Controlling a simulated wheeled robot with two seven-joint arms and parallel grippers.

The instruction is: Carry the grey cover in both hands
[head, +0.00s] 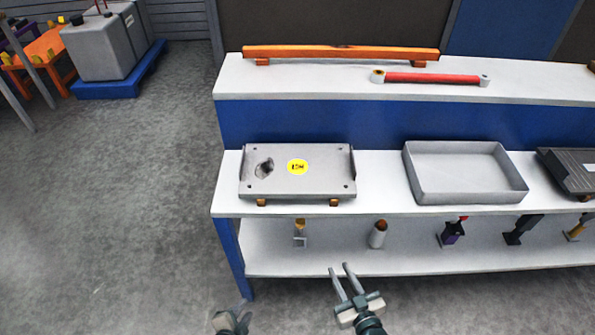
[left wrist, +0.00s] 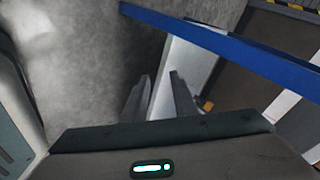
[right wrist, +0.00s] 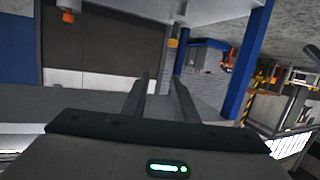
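The grey cover (head: 297,172) is a flat metal plate with a yellow round label and a dark hole near its left end. It rests on orange-brown blocks (head: 334,202) on the white bench top. My right gripper (head: 339,267) is in front of the bench, below and nearer than the cover, with its fingers apart and empty; its fingers also show in the right wrist view (right wrist: 162,95). My left gripper (head: 235,318) is low at the bottom edge, left of the right one. Its fingers stand apart and empty in the left wrist view (left wrist: 158,95). Neither gripper touches the cover.
A grey open tray (head: 466,193) stands right of the cover, with a dark part (head: 572,172) beyond it. An orange bar (head: 340,52) and a red rod (head: 432,78) lie on the upper shelf. Several small parts stand on the lower shelf (head: 340,262).

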